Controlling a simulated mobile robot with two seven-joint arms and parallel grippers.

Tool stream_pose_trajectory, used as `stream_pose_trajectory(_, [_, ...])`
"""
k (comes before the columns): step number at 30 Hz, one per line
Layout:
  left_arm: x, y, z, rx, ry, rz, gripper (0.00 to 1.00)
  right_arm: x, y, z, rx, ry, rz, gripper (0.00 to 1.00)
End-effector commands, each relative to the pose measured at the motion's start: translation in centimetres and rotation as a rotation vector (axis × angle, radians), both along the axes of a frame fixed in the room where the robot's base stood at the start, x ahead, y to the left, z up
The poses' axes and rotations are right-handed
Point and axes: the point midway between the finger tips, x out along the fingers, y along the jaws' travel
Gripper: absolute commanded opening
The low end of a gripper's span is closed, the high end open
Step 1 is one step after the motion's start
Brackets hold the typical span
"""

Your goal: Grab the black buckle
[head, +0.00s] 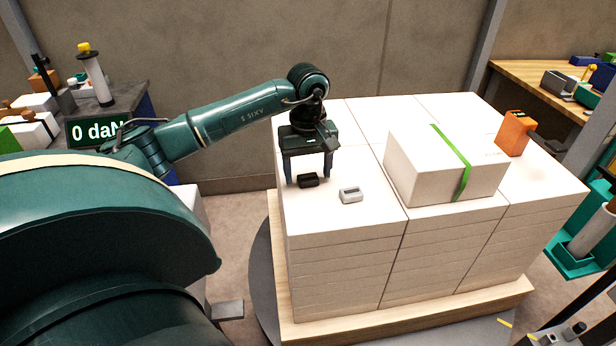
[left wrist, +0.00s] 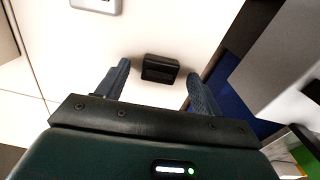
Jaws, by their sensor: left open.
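The black buckle (head: 308,181) lies on top of the white ream stack (head: 345,262), near its left edge. My left gripper (head: 309,178) is open, pointing down, with its two blue fingers to either side of the buckle in the head view. In the left wrist view the buckle (left wrist: 160,69) lies just beyond the fingertips, between their lines, and neither finger visibly touches it. A grey-white buckle (head: 351,195) lies to the right of the black one; part of it shows at the top of the left wrist view (left wrist: 97,4). My right gripper is not in view.
A white box with a green strap (head: 445,165) sits on the stack to the right. An orange device (head: 513,133) stands behind it at the right. The stack rests on a wooden pallet (head: 400,318). A display reading "0 daN" (head: 97,132) stands at the left.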

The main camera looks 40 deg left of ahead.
Motion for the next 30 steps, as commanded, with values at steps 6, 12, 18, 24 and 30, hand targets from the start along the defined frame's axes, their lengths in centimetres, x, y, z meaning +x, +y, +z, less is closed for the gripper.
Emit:
stream_pose_trajectory(6, [0.04,0.00,-0.65,0.000,-0.001,0.000,0.66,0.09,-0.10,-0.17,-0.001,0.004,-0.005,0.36])
stream_pose_trajectory(12, [0.02,0.00,-0.63,0.000,-0.001,0.000,0.57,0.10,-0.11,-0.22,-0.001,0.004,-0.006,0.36])
stream_pose_trajectory(18, [0.02,0.01,-0.62,0.000,-0.001,0.000,0.41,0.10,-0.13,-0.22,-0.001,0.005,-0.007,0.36])
stream_pose_trajectory(24, [0.02,0.01,-0.61,0.001,-0.001,0.000,0.25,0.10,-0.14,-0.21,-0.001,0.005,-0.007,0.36])
stream_pose_trajectory(30, [0.02,0.02,-0.59,0.000,-0.001,0.000,0.17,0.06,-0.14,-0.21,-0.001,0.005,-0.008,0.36])
